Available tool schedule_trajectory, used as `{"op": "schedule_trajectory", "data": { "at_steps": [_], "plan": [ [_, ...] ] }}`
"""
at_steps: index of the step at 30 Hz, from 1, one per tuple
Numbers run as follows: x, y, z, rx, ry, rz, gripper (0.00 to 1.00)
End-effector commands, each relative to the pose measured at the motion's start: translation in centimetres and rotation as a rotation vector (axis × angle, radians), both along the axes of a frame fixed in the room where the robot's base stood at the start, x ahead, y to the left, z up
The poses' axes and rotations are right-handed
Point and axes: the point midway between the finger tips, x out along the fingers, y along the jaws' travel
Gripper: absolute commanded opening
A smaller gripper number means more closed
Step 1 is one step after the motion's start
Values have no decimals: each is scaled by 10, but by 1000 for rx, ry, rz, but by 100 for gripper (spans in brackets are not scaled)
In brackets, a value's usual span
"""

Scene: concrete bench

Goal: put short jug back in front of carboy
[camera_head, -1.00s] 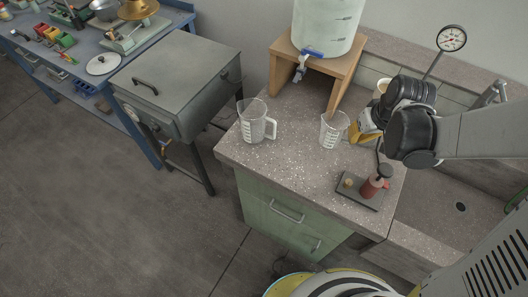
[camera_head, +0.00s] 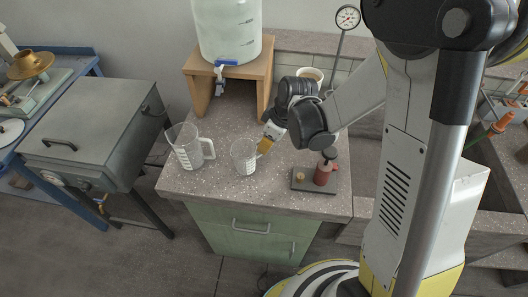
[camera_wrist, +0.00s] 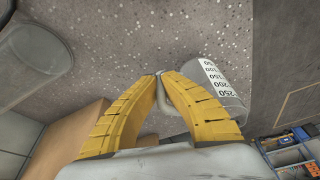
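The short jug (camera_head: 242,158), a small clear beaker-like jug with a printed scale, stands upright on the speckled bench. It also shows in the wrist view (camera_wrist: 222,88). My gripper (camera_head: 265,146) is at its right side in the head view. In the wrist view my yellow fingertips (camera_wrist: 163,76) nearly meet, with the jug's handle between them. The handle is partly hidden by the fingers. The carboy (camera_head: 227,30), a large translucent vessel with a blue tap, sits on a wooden stand (camera_head: 197,88) behind the jugs.
A pale cup (camera_head: 311,74) and dial gauge (camera_head: 347,18) are behind my gripper. Bench before the stand is clear.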

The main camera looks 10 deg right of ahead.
Motion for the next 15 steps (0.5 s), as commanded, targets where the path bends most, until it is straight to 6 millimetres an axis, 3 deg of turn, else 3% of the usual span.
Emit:
{"op": "schedule_trajectory", "data": {
  "at_steps": [1,3,14,15],
  "plan": [
    [0,0,-12,0,0,0,0],
    [0,0,-17,0,0,-1,0],
    [0,0,-20,0,0,-1,0],
    [0,0,-19,0,0,-1,16]
  ]
}}
